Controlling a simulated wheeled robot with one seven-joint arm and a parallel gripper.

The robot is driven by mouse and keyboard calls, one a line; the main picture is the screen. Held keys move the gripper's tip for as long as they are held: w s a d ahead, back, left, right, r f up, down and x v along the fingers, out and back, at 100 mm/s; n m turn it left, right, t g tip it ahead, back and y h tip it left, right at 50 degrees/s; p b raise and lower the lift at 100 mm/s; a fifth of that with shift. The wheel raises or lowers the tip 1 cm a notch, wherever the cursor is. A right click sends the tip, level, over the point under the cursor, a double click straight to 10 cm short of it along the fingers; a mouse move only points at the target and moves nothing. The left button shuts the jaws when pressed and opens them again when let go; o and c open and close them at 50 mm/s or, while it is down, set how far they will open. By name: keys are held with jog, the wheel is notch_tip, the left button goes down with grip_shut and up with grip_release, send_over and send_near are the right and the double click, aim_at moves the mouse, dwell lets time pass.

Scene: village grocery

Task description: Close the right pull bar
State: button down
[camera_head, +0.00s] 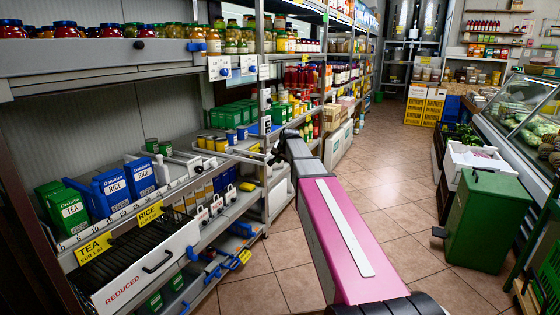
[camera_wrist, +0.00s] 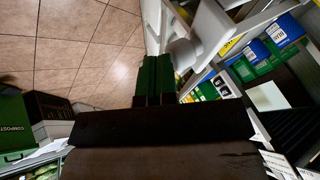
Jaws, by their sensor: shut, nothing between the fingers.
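I cannot tell for certain which part is the right pull bar. A grey rail (camera_head: 245,158) sticks out at the right end of the middle shelf, near the blue and yellow cans. A drawer marked REDUCED (camera_head: 150,268) with a dark handle (camera_head: 158,262) stands out at the lower left. My arm reaches forward from the bottom of the head view, its far end by the shelf's right end; the fingertips are not clear there. In the wrist view, my gripper (camera_wrist: 154,62) shows as two green fingers together, empty, beside white shelf parts (camera_wrist: 210,30).
Shelves of jars (camera_head: 100,30) and boxes line the left. Blue rice boxes (camera_head: 110,190) stand on the middle shelf. A green bin (camera_head: 487,220) and a glass display counter (camera_head: 515,110) stand on the right. The tiled aisle (camera_head: 390,160) is clear.

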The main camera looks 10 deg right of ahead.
send_near(246, 152)
jog(key=w+a+f, duration=0.1)
jog(key=f, duration=0.1)
jog(key=a+f, duration=0.1)
jog(key=a, duration=0.1)
jog(key=w+a+f, duration=0.1)
jog(key=a+f, duration=0.1)
jog(key=shift+w+f, duration=0.35)
jog(key=shift+a, duration=0.1)
